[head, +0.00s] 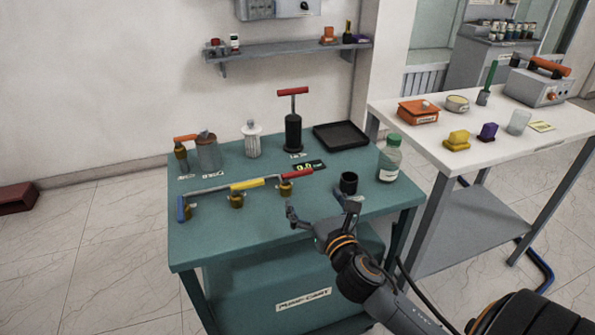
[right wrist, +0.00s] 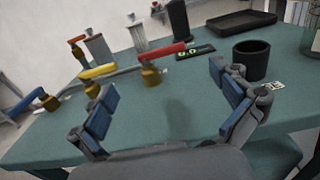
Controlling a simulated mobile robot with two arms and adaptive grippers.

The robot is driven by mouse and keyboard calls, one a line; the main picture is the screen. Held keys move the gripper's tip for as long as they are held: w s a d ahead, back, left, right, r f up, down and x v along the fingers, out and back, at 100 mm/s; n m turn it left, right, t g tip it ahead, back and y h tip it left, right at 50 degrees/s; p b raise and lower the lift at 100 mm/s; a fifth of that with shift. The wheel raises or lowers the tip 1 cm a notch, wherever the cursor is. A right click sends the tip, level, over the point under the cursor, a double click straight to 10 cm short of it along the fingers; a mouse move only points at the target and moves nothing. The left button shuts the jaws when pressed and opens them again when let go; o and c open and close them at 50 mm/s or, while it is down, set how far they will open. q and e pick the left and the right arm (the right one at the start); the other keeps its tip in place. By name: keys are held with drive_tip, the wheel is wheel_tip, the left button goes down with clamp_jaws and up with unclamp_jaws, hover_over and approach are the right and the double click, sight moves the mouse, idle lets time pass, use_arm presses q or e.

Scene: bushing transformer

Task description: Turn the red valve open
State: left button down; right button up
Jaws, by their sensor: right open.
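The red valve has a red lever handle (head: 297,175) on a brass body (head: 286,188), at the right end of a grey pipe on the green cart. In the right wrist view the red handle (right wrist: 158,54) points right from its brass body (right wrist: 151,76), roughly in line with the pipe. My right gripper (head: 321,207) is open and empty, in front and to the right of the red valve, apart from it. In the right wrist view its fingers (right wrist: 168,100) are spread wide, with the valve beyond them. My left gripper is not in view.
A yellow valve (head: 247,184) and a blue valve (head: 183,208) share the pipe. A black cup (head: 348,183) stands close by my right gripper, with a bottle (head: 390,160) to its right. A red-handled pump (head: 293,132) and black tray (head: 341,135) stand behind.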

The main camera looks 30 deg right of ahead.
sight(297, 174)
drive_tip(key=x, duration=1.1)
drive_tip(key=shift+a, duration=0.1)
drive_tip(key=c, duration=1.6)
drive_tip(key=shift+a, duration=0.1)
drive_tip(key=shift+c, duration=0.3)
